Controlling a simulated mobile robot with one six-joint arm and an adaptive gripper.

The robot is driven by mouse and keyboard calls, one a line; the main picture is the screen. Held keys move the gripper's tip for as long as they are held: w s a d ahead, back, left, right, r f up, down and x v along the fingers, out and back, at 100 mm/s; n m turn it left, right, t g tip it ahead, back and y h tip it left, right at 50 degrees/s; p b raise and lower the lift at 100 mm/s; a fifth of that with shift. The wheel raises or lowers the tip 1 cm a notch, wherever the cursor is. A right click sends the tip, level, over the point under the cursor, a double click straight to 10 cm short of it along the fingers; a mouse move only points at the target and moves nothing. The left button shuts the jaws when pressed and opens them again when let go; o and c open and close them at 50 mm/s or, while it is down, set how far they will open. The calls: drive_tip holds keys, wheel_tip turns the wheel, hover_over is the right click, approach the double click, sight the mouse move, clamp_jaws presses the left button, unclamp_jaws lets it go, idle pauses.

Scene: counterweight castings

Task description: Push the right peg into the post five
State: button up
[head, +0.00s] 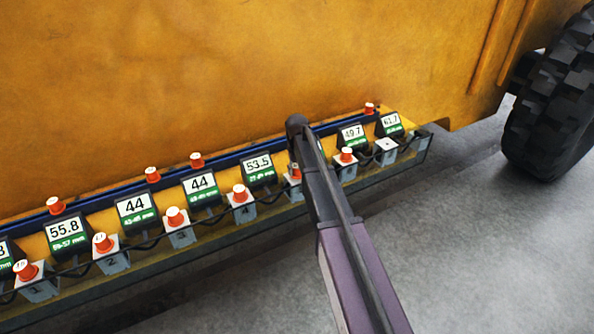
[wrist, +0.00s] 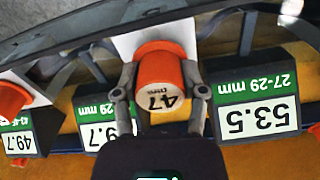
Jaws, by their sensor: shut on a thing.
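An orange peg (wrist: 162,80) marked 47 stands between my two gripper fingers (wrist: 160,78) in the wrist view. My gripper is shut on it. A white post block (wrist: 152,33) shows right behind the peg. How deep the peg sits in it cannot be told. In the head view, the post beyond post four (head: 241,208) carries an orange peg (head: 296,172) and is partly covered by my arm; its number is not readable. My gripper's fingers are hidden there.
A row of posts with orange pegs runs along the ledge. Display signs such as 53.5 (head: 258,165) stand behind them, before a blue rail (head: 100,202) with spare pegs. A yellow body rises behind. The last post (head: 386,148) is empty. A dark cable links the posts.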

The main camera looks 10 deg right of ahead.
drive_tip(key=shift+f+b, duration=0.45)
drive_tip(key=shift+f, duration=0.05)
drive_tip(key=o, duration=1.2)
drive_tip(key=shift+r, duration=0.15)
wheel_tip(320, 180, up, 10)
drive_tip(key=p, duration=1)
drive_tip(key=shift+d+r, duration=0.1)
idle(0.5)
